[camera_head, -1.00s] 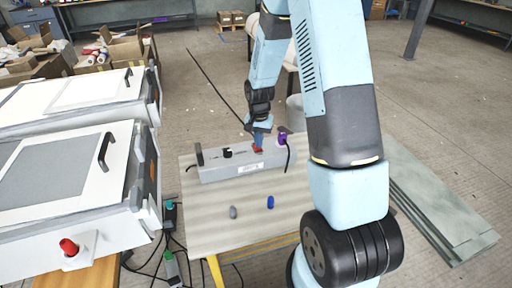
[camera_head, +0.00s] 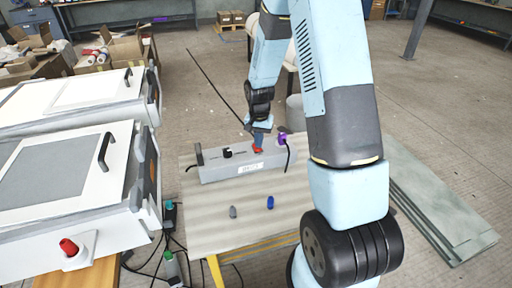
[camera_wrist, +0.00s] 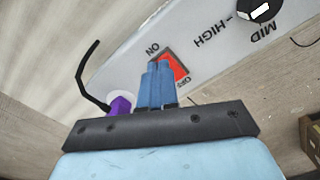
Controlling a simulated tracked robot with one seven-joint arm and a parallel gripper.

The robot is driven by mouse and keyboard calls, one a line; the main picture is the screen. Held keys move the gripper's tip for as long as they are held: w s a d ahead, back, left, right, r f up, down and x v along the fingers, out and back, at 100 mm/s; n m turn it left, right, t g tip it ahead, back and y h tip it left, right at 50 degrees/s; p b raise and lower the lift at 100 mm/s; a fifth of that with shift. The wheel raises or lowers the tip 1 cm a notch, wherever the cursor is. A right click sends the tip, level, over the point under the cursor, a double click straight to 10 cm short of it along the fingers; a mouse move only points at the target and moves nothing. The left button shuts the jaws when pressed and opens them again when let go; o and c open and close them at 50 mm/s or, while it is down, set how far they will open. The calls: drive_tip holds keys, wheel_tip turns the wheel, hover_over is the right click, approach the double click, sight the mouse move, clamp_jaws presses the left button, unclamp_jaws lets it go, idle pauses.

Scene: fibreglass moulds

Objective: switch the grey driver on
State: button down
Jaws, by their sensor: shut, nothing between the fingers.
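The grey driver (camera_head: 222,171) is a long grey box on the small table, with a white label on its front. In the wrist view its grey panel (camera_wrist: 213,62) carries a red rocker switch (camera_wrist: 175,68) between an ON mark and a second, partly hidden mark. My gripper (camera_wrist: 157,66) is shut and empty, its blue fingertips over the red switch and covering part of it. I cannot tell whether they touch it or which way the rocker is tipped. In the head view my gripper (camera_head: 258,139) points down at the red switch (camera_head: 258,149).
A purple plug (camera_head: 283,139) with a black cable sits at the driver's right end. A black-and-white knob (camera_wrist: 261,10) is near the MID and HIGH marks. A grey peg (camera_head: 233,212) and a blue peg (camera_head: 270,202) stand on the table (camera_head: 205,237) in front.

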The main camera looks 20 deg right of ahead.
drive_tip(key=shift+f, duration=0.85)
idle(0.7)
drive_tip(key=shift+r, duration=3.5)
drive_tip(key=s+r+n+t, duration=0.1)
drive_tip(key=s+r, duration=0.4)
drive_tip(key=r, duration=0.5)
drive_tip(key=s+r+n+t, duration=0.2)
drive_tip(key=s+r, duration=0.4)
drive_tip(key=r, duration=0.4)
drive_tip(key=s+r+n+t, duration=0.1)
drive_tip(key=s+r, duration=0.3)
drive_tip(key=s, duration=0.4)
drive_tip(key=s+r+n+t, duration=0.1)
drive_tip(key=s+r+n, duration=0.1)
drive_tip(key=s+r, duration=0.3)
drive_tip(key=shift+s+a+r+t, duration=0.2)
drive_tip(key=shift+s+t, duration=0.1)
drive_tip(key=shift+s, duration=1.85)
